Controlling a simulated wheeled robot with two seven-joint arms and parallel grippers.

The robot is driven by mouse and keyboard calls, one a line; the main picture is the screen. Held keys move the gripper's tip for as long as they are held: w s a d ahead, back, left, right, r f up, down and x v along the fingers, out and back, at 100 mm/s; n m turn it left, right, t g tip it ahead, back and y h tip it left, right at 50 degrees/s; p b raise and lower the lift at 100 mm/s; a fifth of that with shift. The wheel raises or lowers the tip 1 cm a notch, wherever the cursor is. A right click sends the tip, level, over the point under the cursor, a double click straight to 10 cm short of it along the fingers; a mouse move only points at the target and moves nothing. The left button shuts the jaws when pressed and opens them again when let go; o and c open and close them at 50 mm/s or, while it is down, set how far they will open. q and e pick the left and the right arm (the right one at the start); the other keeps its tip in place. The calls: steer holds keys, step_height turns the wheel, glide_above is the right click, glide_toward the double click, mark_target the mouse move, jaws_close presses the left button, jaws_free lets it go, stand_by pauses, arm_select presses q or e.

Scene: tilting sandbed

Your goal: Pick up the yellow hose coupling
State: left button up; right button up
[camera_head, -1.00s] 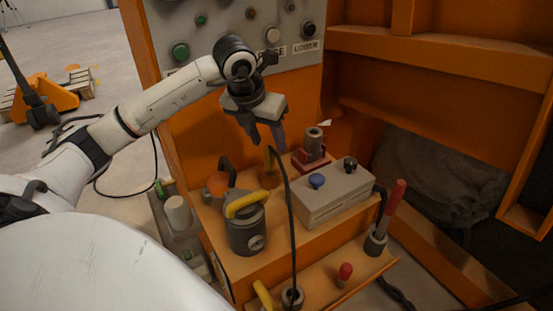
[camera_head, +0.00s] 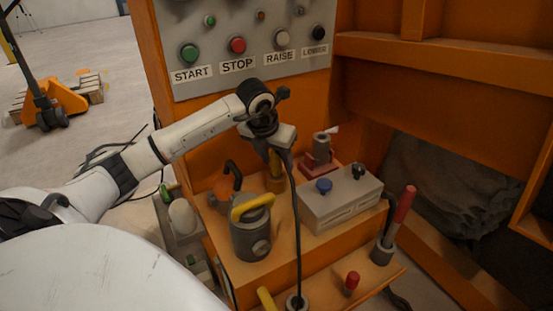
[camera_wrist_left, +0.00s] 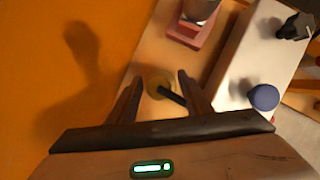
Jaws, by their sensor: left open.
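The yellow hose coupling (camera_head: 274,183) stands upright on the orange bench shelf, partly hidden by my left gripper and the black hose (camera_head: 297,240). In the left wrist view the coupling (camera_wrist_left: 158,81) is a round yellow top, with a dark hose piece leading off toward the right finger. My left gripper (camera_head: 277,158) is open and points down over it. In the wrist view the left gripper's fingertips (camera_wrist_left: 160,78) lie on either side of the coupling; I cannot tell the height gap or any contact. My right gripper is not in view.
A grey canister with a yellow handle (camera_head: 250,238) stands in front. A grey box with a blue knob (camera_head: 340,205) is to the right, and a red-based fitting (camera_head: 320,160) behind. The button panel (camera_head: 245,50) rises at the back. A red lever (camera_head: 404,205) stands front right.

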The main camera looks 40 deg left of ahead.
arm_select(q)
steer(key=shift+r, duration=0.1)
jaws_close()
